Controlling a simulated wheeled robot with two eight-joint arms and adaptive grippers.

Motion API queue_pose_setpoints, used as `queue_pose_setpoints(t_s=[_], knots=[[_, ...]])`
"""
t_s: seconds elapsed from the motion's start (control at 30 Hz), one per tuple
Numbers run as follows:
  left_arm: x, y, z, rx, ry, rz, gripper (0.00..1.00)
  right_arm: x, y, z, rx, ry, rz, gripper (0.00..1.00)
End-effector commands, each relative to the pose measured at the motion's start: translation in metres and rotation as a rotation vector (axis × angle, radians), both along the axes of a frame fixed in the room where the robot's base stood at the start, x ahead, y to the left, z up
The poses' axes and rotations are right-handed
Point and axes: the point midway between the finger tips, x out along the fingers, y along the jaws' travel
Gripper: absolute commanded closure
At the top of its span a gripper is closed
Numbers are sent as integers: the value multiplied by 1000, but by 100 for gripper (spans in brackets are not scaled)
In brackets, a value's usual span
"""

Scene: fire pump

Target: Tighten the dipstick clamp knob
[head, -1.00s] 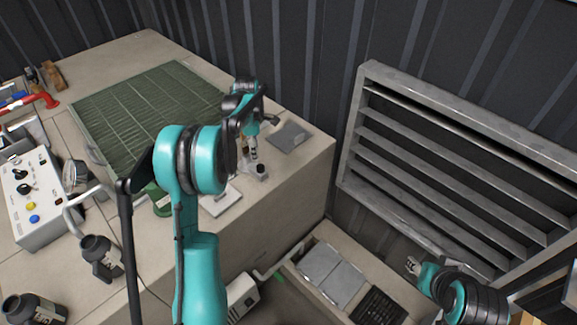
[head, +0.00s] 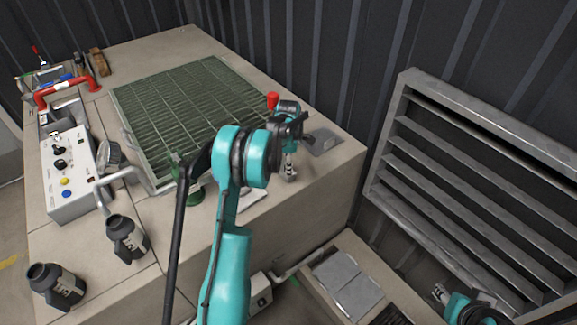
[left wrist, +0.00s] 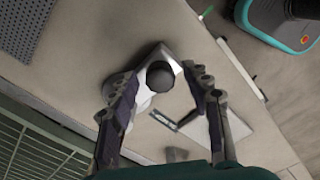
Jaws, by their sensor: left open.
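In the left wrist view, a dark round knob (left wrist: 160,76) sits on a pale bracket (left wrist: 150,98); it looks like the dipstick clamp knob. My left gripper (left wrist: 159,84) is open, with one finger on each side of the knob in the picture. I cannot tell whether the fingers touch it. In the head view, my left gripper (head: 289,166) points down over the bench's right end, and the knob cannot be made out there. My right gripper (head: 440,292) is small at the lower right, away from the bench, and its jaws are unclear.
A green grating (head: 190,105) covers much of the bench (head: 320,195). A grey plate (head: 323,142) lies near the bench's right edge. A control box (head: 70,178) and dark bottles (head: 126,238) stand at left. A louvred panel (head: 480,185) leans against the wall at right.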

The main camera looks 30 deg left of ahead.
Motion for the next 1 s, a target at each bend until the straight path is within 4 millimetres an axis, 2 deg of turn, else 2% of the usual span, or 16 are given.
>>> queue_pose_setpoints(t_s=[0.07, 0.2, 0.23, 0.27, 0.67, 1.0], knots=[[0, 0, 0, 0, 0, 0, 51, 0, 0, 0, 0, 0, 0, 60], [0, 0, 0, 0, 0, 0, 88, 0, 0, 0, 0, 0, 0, 60], [0, 0, 0, 0, 0, 0, 96, 0, 0, 0, 0, 0, 0, 60], [0, 0, 0, 0, 0, 0, 100, 0, 0, 0, 0, 0, 0, 60], [0, 0, 0, 0, 0, -50, 100, 0, 0, 0, 0, 0, 0, 60], [0, 0, 1, 0, 0, -288, 100, 0, 0, 1, 0, 0, 0, 60]])
